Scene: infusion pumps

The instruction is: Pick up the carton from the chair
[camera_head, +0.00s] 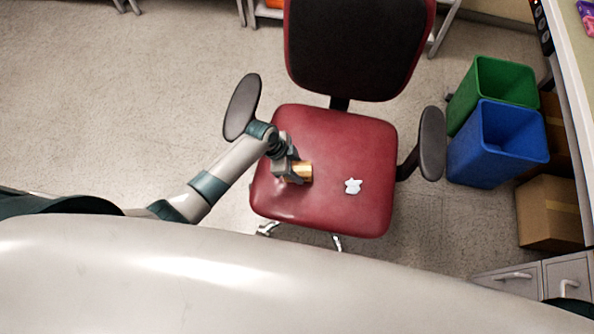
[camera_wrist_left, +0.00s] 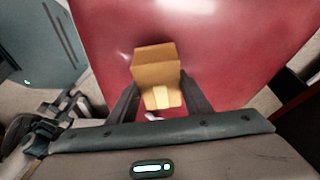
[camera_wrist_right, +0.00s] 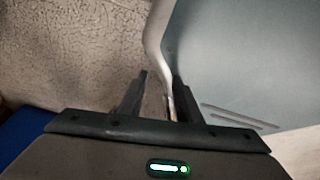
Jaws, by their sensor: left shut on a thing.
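A small tan carton (camera_head: 304,171) is at the left part of the red seat of the chair (camera_head: 350,140). It also shows in the left wrist view (camera_wrist_left: 157,72), between the two fingers. My left gripper (camera_head: 292,172) is shut on the carton, over the seat. I cannot tell whether the carton touches the seat. My right gripper (camera_wrist_right: 158,85) is open in the right wrist view, with a thin pale curved edge behind and between its fingers. The right gripper is not visible in the head view.
A crumpled white thing (camera_head: 353,186) lies on the seat. Armrests (camera_head: 242,107) flank the chair. A green bin (camera_head: 492,85), a blue bin (camera_head: 500,145) and a cardboard box (camera_head: 550,213) stand at the right, beside a counter (camera_head: 575,70). The floor at left is clear.

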